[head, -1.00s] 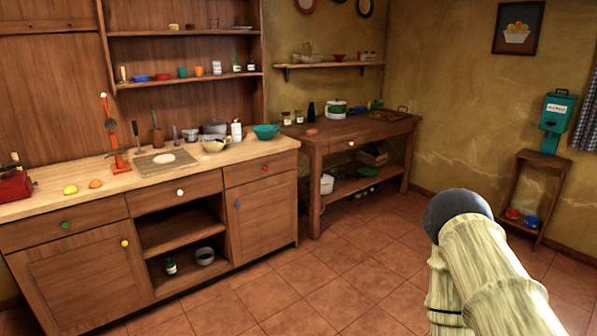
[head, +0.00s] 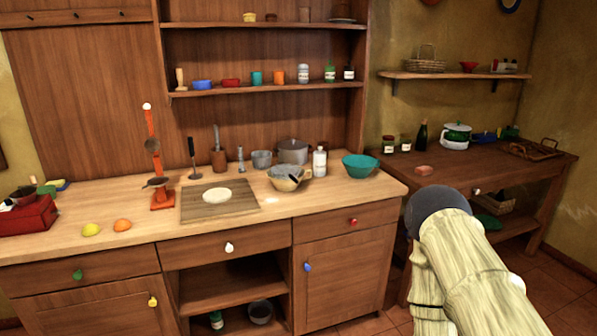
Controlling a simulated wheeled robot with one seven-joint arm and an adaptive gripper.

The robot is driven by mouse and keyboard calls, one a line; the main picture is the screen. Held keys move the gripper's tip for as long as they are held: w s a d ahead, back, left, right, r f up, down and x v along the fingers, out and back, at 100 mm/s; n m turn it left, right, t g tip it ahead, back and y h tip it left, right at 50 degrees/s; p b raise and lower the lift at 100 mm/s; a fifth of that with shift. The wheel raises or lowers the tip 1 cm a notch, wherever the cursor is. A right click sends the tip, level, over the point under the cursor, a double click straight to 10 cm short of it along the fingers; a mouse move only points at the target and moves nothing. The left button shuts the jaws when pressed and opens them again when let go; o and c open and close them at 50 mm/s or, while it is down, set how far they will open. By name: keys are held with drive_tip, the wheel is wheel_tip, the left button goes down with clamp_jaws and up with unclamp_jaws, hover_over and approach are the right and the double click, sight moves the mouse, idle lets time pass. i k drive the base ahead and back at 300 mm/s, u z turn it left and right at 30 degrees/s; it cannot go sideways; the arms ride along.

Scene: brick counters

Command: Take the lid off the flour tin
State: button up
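No tin is clearly marked as flour. A white, round container with a green top (head: 456,135) stands on the dark side table at the right, and its top appears to be on; I cannot tell if it is the flour tin. A grey lidded pot (head: 292,152) stands at the back of the light counter. My pale arm is in the lower right, well in front of the side table. My gripper is not in view.
The light counter (head: 150,236) holds a board (head: 220,214) with dough, a red-orange scale (head: 160,192), a lemon (head: 91,230), an orange (head: 122,226) and a teal bowl (head: 360,166). Dark jars and a bottle (head: 422,136) stand left of the white container. Some counter front is clear.

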sight(320, 152)
drive_tip(key=u, duration=0.3)
drive_tip(key=i, duration=1.35)
drive_tip(key=u, duration=0.25)
